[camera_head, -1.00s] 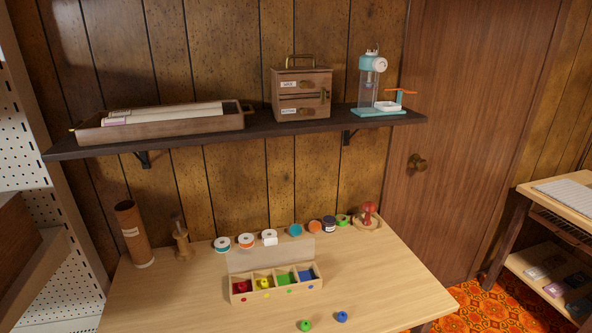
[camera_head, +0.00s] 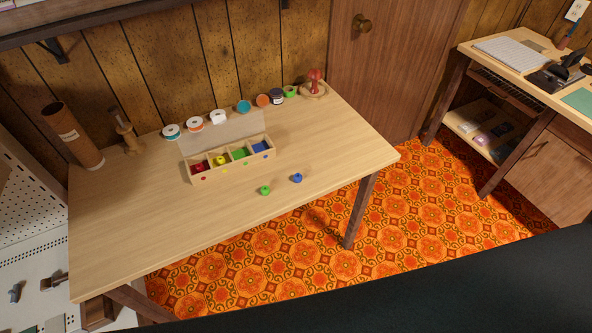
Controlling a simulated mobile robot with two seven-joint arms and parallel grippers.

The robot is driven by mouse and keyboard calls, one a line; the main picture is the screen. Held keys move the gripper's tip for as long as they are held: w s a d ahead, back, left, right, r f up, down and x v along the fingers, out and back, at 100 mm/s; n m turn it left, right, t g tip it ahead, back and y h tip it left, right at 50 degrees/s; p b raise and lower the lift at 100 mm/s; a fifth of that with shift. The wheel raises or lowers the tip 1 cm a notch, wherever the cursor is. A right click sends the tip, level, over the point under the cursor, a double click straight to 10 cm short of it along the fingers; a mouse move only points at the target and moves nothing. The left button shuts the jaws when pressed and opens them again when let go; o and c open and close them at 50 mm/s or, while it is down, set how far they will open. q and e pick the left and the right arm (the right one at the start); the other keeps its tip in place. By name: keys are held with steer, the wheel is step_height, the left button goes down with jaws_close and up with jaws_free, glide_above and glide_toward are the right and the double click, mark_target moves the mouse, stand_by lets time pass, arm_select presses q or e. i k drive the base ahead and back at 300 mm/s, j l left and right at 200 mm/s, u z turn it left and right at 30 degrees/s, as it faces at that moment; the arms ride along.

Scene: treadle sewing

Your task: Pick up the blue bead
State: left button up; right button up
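The blue bead (camera_head: 297,178) lies on the light wooden table (camera_head: 150,240), near its front edge. A green bead (camera_head: 265,190) lies just to its left. Behind them stands a wooden sorting box (camera_head: 222,171) with coloured compartments. A red bead (camera_head: 198,168) is in the red compartment and a yellow bead (camera_head: 221,160) in the yellow one. The green and blue compartments show no clear bead at this size. Neither of my grippers is in view.
Several tapes and spools, such as a teal roll (camera_head: 243,106), line the table's back. A red pincushion (camera_head: 314,80) stands at the back right, a cardboard tube (camera_head: 72,135) at the left. The table's front left is bare. A dark shape fills the lower right.

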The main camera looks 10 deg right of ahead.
mark_target(297, 178)
steer(key=i+l+u, duration=0.1)
steer(key=l+u, duration=0.2)
steer(key=u, duration=0.15)
steer(key=l+u, duration=0.7)
steer(key=l, duration=1.95)
